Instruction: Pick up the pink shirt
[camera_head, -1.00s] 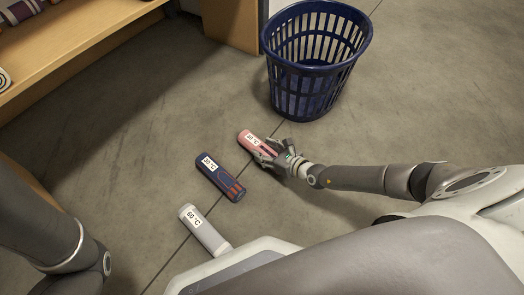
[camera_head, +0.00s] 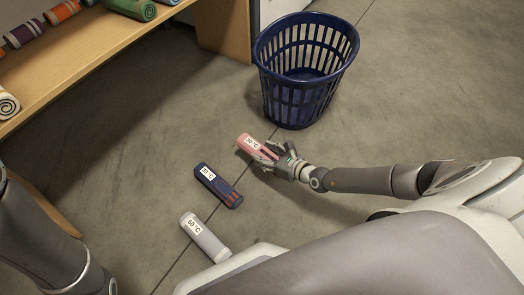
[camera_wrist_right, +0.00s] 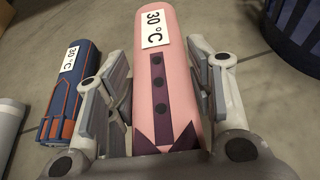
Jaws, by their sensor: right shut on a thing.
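The pink shirt (camera_head: 246,142) is a rolled cylinder with a white "30 °C" label and a dark buttoned strip. My right gripper (camera_head: 266,152) is shut on it, with fingers along both sides. In the right wrist view the pink shirt (camera_wrist_right: 165,75) lies between the two fingers of my right gripper (camera_wrist_right: 160,100), its label end pointing away. I cannot tell whether it is clear of the floor. My left arm shows at the left edge of the head view, but its gripper is out of view.
A navy rolled shirt (camera_head: 218,186) and a white rolled shirt (camera_head: 205,238) lie on the floor nearby. A blue laundry basket (camera_head: 300,100) stands behind the gripper. A wooden shelf (camera_head: 75,66) with several rolls is at upper left. Floor left of the shirts is clear.

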